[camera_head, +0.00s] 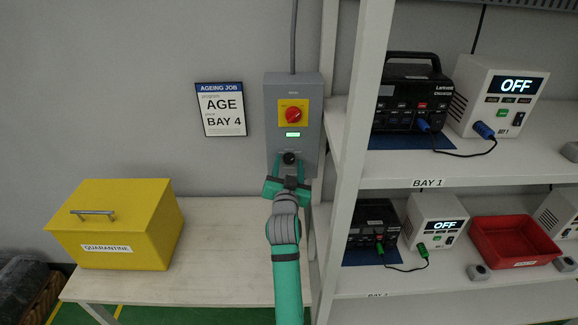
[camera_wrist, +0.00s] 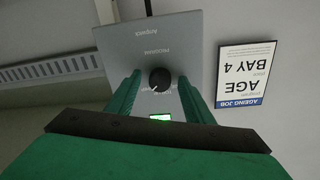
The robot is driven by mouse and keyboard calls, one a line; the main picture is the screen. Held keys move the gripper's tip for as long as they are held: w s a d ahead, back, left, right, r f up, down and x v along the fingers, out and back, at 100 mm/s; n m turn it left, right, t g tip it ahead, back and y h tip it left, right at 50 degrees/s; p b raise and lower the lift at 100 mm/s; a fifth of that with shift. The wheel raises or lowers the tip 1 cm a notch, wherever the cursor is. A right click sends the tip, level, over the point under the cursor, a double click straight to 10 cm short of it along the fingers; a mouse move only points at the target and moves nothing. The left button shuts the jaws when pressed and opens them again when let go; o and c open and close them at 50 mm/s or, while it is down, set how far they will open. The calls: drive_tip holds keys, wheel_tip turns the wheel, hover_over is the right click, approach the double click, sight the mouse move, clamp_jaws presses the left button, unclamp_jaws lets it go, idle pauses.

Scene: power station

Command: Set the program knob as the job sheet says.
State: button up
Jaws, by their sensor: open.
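The job sheet (camera_head: 221,110) hangs on the wall left of the grey control box; it reads AGEING JOB, AGE, BAY 4. It also shows upside down in the wrist view (camera_wrist: 247,75). The black round program knob (camera_head: 290,158) is low on the box. In the wrist view the knob (camera_wrist: 160,79) has a small white mark near its rim and the word PROGRAM beside it; the smaller labels are too small to read. My gripper (camera_head: 289,171) is open, its fingers on either side of the knob; I cannot tell whether they touch it.
The grey box (camera_head: 309,105) also carries a red-and-yellow switch (camera_head: 292,113) and a lit green display (camera_head: 293,134). A shelf post (camera_head: 357,140) stands close on the right. A yellow QUARANTINE box (camera_head: 115,225) sits left on the bench (camera_head: 215,235), which is otherwise clear.

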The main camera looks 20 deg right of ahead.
drive_tip(key=c, duration=1)
drive_tip(key=shift+c, duration=0.2)
